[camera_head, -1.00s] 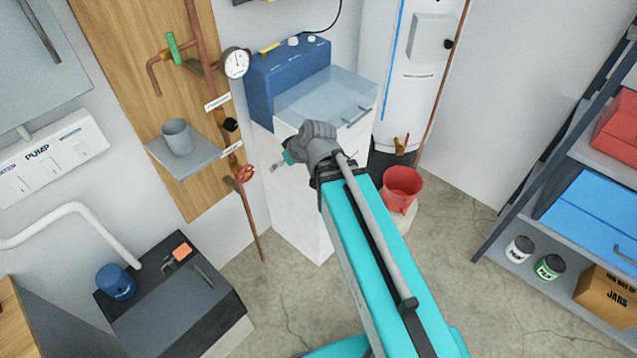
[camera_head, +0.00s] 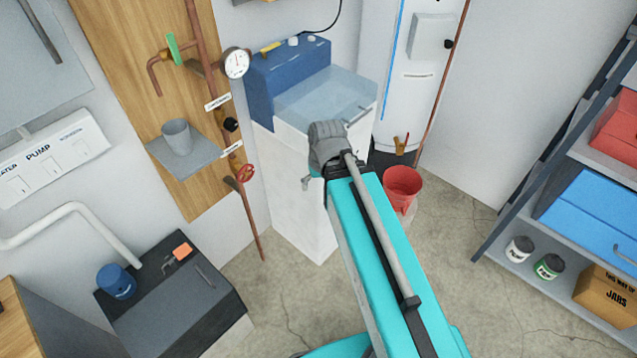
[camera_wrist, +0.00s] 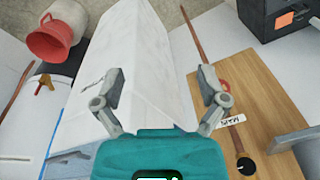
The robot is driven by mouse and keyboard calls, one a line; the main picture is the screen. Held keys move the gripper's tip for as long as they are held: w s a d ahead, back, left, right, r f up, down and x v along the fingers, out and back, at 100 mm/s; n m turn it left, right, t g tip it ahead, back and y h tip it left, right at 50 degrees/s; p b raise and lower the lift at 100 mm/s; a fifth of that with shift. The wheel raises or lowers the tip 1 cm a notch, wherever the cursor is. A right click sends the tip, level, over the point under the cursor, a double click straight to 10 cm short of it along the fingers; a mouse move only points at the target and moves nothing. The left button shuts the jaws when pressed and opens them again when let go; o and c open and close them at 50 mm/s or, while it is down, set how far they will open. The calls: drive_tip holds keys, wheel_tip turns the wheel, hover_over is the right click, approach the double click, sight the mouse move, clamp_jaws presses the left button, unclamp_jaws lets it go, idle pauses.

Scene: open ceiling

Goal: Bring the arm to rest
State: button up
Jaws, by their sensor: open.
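My arm reaches up from the bottom of the head view, with its grey wrist in front of the white cabinet. My gripper (camera_wrist: 162,88) shows in the wrist view with its two grey fingers spread wide and nothing between them. Behind the fingers are the white side of the cabinet (camera_wrist: 140,60) and part of the wooden board (camera_wrist: 265,110). In the head view the gripper is mostly hidden by the wrist; only a small grey part shows at its left.
The white cabinet (camera_head: 290,190) carries a blue unit (camera_head: 290,75). A wooden board (camera_head: 150,60) with copper pipe, gauge (camera_head: 236,63) and a shelf holding a grey cup (camera_head: 177,137) is left. Open floor (camera_head: 450,250) lies before the shelving.

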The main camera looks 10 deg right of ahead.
idle(0.3)
drive_tip(key=shift+s+d+m+g+h, duration=0.5)
drive_tip(key=shift+s+d+m, duration=0.1)
drive_tip(key=shift+s+d, duration=0.4)
drive_tip(key=shift+w, duration=0.1)
idle(3.1)
